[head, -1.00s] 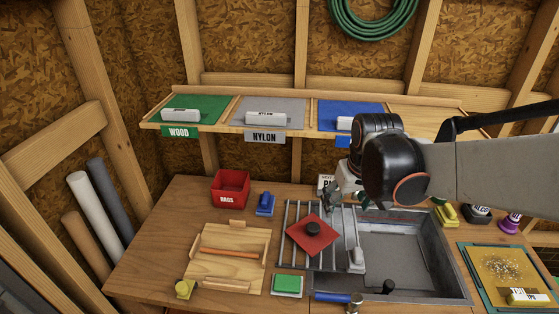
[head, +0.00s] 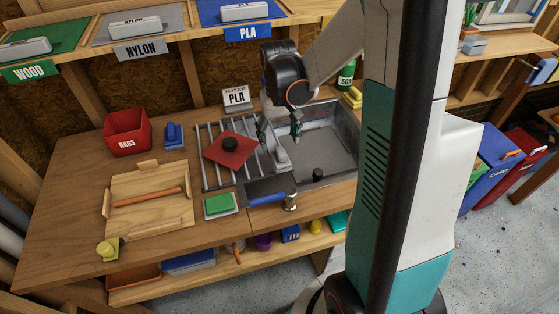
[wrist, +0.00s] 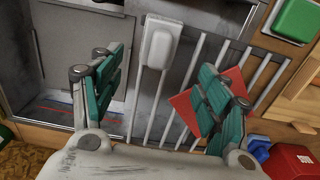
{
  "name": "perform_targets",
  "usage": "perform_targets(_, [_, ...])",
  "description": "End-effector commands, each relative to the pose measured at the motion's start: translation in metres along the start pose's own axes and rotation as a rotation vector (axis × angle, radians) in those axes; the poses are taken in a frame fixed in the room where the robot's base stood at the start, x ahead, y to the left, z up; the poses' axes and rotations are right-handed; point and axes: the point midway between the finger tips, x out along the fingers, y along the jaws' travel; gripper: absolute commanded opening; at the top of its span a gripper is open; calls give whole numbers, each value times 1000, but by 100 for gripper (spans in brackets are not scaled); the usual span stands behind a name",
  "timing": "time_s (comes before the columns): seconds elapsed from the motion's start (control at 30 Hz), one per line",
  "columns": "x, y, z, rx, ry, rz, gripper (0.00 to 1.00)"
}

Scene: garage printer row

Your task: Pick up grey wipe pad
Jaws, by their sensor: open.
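The grey wipe pad (head: 281,157), a pale block with a raised grip, lies on the right end of the bar rack (head: 211,172) beside the sink in the head view. In the wrist view the pad (wrist: 158,46) lies ahead of my fingertips, between the lines of the two fingers. My gripper (head: 280,133) is open and empty above the rack and sink edge. Its two teal-padded fingers (wrist: 160,88) stand wide apart in the wrist view. They look apart from the pad; the exact height gap is hard to tell.
A red plate with a black knob (head: 228,159) lies on the rack to the left, partly behind one finger in the wrist view.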

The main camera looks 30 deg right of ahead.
Motion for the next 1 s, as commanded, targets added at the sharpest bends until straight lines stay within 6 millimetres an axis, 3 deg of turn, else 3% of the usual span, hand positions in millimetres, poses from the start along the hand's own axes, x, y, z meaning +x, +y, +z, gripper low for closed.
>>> perform_targets(0.1, [19, 0, 0, 0, 0, 0, 69])
perform_targets(0.43, [38, 1, 3, 0, 0, 0, 69])
perform_targets(0.7, [76, 3, 10, -1, 1, 0, 69])
perform_targets(0.97, [79, 3, 10, -1, 1, 0, 69])
perform_targets(1.0, [79, 3, 10, -1, 1, 0, 65])
